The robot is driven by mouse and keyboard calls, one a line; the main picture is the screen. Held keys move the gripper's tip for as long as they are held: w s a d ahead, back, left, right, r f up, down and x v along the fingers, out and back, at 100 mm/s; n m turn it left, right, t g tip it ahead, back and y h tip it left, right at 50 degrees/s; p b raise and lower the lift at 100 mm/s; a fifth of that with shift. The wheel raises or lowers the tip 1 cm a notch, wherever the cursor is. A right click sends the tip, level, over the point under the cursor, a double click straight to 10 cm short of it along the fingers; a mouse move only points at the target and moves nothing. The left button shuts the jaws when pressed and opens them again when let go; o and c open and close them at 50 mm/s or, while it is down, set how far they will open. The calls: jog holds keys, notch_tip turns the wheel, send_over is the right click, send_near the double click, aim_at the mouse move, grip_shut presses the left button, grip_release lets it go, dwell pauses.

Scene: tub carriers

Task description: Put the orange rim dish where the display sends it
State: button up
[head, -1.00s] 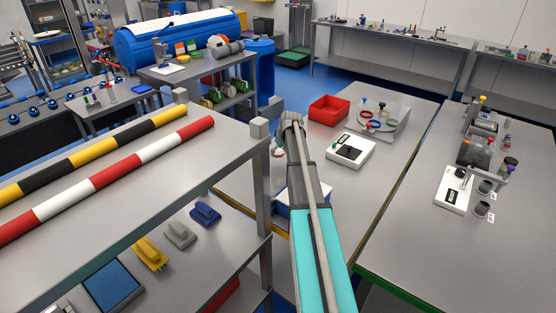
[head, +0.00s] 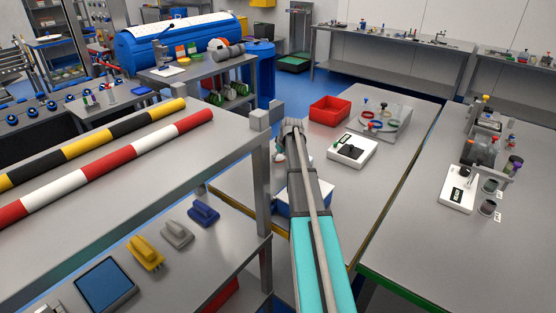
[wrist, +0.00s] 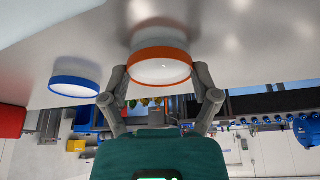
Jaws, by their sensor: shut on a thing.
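In the wrist view, the orange rim dish (wrist: 160,68) is a round pale dish with an orange band. My gripper (wrist: 160,80) has one finger at each side of it and is shut on it. A blue rim dish (wrist: 75,84) is apart from it, to the left, by the grey surface. I cannot tell whether the orange rim dish touches that surface. In the head view my arm hides the gripper and the dish. A white device with a dark panel (head: 352,151) stands on the middle table; its display is too small to read.
A red bin (head: 329,109) and a stand with coloured rings (head: 380,121) are on the middle table (head: 375,190). Another white device (head: 457,198) is on the right table. A shelf with striped bars (head: 110,170) stands at the left, close to my arm.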

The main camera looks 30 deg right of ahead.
jog(key=shift+f, duration=0.2)
jog(key=o, duration=1)
jog(key=shift+r, duration=0.1)
jog(key=shift+c, duration=0.2)
jog(key=shift+r, duration=0.2)
jog(key=p+v, duration=1.1)
jog(key=v, duration=0.1)
dwell(0.4)
